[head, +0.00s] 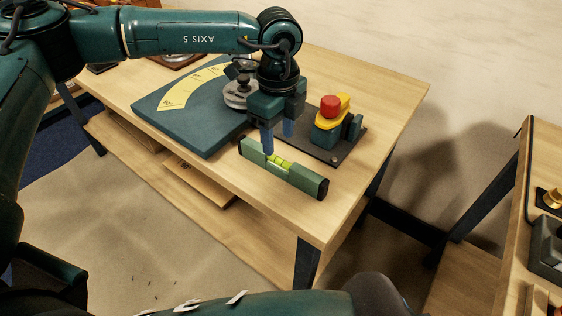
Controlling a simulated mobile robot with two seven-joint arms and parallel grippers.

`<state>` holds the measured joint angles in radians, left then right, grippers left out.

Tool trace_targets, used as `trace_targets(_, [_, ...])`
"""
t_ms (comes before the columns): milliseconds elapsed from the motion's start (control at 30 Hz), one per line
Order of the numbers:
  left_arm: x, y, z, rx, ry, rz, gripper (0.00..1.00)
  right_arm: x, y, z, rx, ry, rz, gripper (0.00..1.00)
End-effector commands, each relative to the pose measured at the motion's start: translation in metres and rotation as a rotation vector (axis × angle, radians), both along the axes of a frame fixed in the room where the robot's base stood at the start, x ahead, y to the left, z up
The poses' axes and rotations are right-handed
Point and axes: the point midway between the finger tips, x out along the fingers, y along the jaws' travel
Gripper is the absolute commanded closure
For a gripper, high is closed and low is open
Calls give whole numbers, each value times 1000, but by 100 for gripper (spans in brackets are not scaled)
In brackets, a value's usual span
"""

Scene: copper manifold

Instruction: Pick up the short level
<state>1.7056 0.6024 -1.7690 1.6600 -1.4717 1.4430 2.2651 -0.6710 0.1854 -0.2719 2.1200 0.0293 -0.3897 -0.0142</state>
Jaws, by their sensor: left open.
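The short level (304,180) is a green bar with a yellow-green vial and dark end caps. It lies near the front right edge of the wooden table. My left gripper (278,145) points down at the level with its two blue fingers apart. One fingertip overlaps the level's upper edge left of the vial, and the other shows just beyond it on the far side. I cannot tell whether either finger touches the level. My right gripper is not in view.
A blue board with a yellow angle scale (196,85) lies behind and left of the level. A dark plate holds a yellow fixture with a red knob (331,106) behind it. The table (358,170) is clear to the right. Another bench (536,205) stands at far right.

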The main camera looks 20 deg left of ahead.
Motion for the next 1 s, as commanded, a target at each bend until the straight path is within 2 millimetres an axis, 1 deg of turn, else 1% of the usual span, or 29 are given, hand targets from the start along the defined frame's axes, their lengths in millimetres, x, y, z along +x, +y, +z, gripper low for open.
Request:
trace_targets(33, [0, 0, -7, 1, 3, 0, 53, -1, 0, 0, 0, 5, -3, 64])
trace_targets(100, [0, -1, -16, -2, 2, -1, 53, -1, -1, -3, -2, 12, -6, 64])
trace_targets(200, [0, -1, -22, -1, 0, -1, 53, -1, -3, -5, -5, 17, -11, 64])
trace_targets(333, [2, -1, -32, 0, 2, -2, 53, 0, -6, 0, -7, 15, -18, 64])
trace_targets(467, [5, 0, -52, 0, 3, -2, 53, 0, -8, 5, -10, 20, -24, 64])
trace_targets(500, [5, 0, -59, -1, 3, -2, 53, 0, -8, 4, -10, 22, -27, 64])
trace_targets(600, [5, -1, -70, -2, 2, -2, 53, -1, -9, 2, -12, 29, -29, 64])
trace_targets(700, [5, 0, -75, -2, 1, -1, 53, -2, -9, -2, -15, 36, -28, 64])
trace_targets(900, [5, 0, -75, -2, 0, -1, 53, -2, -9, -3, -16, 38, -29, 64])
trace_targets(1000, [5, 0, -75, -2, 0, -1, 61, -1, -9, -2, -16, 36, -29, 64])
